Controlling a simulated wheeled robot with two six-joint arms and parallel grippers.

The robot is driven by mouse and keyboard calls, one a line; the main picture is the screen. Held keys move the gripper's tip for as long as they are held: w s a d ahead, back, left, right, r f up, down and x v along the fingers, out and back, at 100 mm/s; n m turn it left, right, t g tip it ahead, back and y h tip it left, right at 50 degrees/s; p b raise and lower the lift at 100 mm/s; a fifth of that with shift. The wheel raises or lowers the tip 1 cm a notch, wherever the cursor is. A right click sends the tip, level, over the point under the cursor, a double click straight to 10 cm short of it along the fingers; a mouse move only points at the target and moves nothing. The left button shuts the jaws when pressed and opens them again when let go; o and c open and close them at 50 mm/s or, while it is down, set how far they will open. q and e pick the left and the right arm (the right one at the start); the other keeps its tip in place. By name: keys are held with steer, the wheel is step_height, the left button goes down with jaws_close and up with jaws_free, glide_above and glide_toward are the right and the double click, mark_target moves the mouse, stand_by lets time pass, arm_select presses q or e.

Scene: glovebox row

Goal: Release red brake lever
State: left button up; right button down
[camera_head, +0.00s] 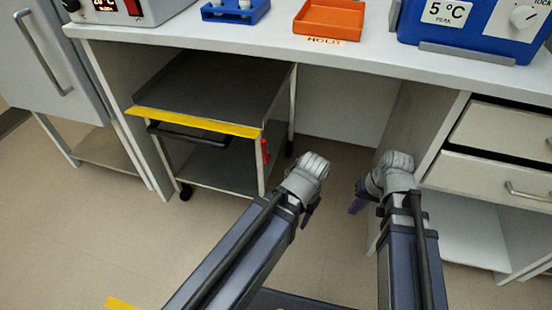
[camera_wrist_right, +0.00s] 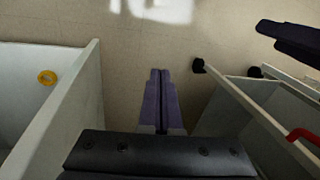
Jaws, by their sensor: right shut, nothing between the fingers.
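The red brake lever (camera_head: 265,150) sits upright on the right front post of a grey cart (camera_head: 200,90) under the bench. A red bar (camera_wrist_right: 303,135), apparently the same lever, shows at the right edge of the right wrist view. My right gripper (camera_head: 355,208) is shut and empty, to the right of the cart and apart from the lever. Its purple fingers (camera_wrist_right: 160,78) lie together over bare floor. My left gripper (camera_head: 309,216) is closer to the lever, below and right of it. Its fingers are mostly hidden by its wrist in the head view.
The cart has a yellow front edge (camera_head: 195,122), a black handle (camera_head: 185,138) and casters (camera_head: 186,191). The white bench (camera_head: 240,40) runs above it. A drawer cabinet (camera_head: 500,135) stands right. A yellow ring (camera_wrist_right: 47,77) lies left in the wrist view. Floor between cart and cabinet is clear.

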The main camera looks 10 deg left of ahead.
steer(key=w+a+y+b, duration=0.5)
steer(key=w+a+y, duration=0.1)
steer(key=a, duration=0.3)
arm_select(q)
step_height(320, 180, down, 7)
arm_select(e)
steer(key=w+a+r+y, duration=0.2)
steer(key=a+r+y, duration=0.1)
steer(key=r, duration=0.4)
steer(key=w+a+r+n+y, duration=0.1)
steer(key=w+a+r+y, duration=0.1)
steer(key=r+y, duration=0.4)
steer(key=shift+w+a+r+n+g, duration=0.3)
steer(key=shift+w+a+r+g, duration=0.1)
steer(key=shift+w+r, duration=0.35)
steer(key=shift+a+f, duration=0.1)
arm_select(q)
steer(key=shift+f+b, duration=0.4)
arm_select(e)
steer(key=s+a, duration=0.4)
steer(key=a, duration=0.6)
steer(key=shift+a+f, duration=0.4)
steer(key=shift+f, duration=0.05)
